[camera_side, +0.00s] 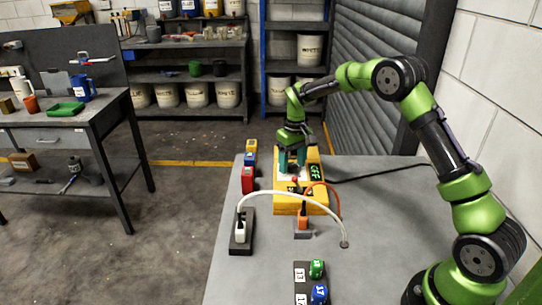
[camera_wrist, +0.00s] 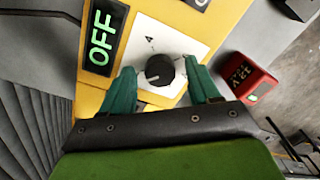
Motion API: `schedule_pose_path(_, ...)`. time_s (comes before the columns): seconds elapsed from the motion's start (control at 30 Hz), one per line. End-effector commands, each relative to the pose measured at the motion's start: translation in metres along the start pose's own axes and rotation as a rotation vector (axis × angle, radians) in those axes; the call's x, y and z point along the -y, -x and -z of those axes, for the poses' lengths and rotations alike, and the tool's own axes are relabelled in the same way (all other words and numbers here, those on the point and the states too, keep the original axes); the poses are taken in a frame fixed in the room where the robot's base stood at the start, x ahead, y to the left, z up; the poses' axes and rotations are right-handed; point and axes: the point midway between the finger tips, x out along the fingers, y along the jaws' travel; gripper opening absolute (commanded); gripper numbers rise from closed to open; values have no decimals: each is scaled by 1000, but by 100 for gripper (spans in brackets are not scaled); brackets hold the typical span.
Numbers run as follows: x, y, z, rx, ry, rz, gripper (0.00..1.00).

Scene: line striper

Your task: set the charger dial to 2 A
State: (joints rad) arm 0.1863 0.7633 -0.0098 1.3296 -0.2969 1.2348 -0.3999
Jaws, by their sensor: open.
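The yellow charger (camera_side: 286,207) stands on the grey table in the side view. Its display reads OFF in green, seen clearly in the wrist view (camera_wrist: 102,38). The black dial (camera_wrist: 159,70) sits on a white plate (camera_wrist: 176,42) beside the display. A "4" is printed on the plate; other marks are too small or hidden, and I cannot tell exactly where the dial points. My gripper (camera_wrist: 159,68) is open, its teal fingers on either side of the dial with gaps visible. In the side view my gripper (camera_side: 292,160) is low over the charger.
Red (camera_side: 248,180), yellow and blue blocks line the table's left edge; the red one has a small display. A white plug (camera_side: 240,232) and an orange plug (camera_side: 303,219) have cables arching near the charger. Green (camera_side: 317,268) and blue items stand in front.

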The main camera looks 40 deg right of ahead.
Motion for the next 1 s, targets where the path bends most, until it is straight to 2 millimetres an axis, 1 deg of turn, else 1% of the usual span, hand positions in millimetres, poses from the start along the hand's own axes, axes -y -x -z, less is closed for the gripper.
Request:
schedule_pose_path(0.17, 0, 5, 1, -2, 1, -1, 61)
schedule_pose_path(0.27, 0, 18, 1, -4, 2, -2, 61)
schedule_pose_path(0.37, 0, 39, 1, -5, 0, -1, 61)
schedule_pose_path(0.7, 0, 122, 1, -5, 0, 0, 61)
schedule_pose_path(0.83, 0, 146, 0, -4, -1, -1, 61)
schedule_pose_path(1.0, 0, 164, 0, -1, 0, -1, 61)
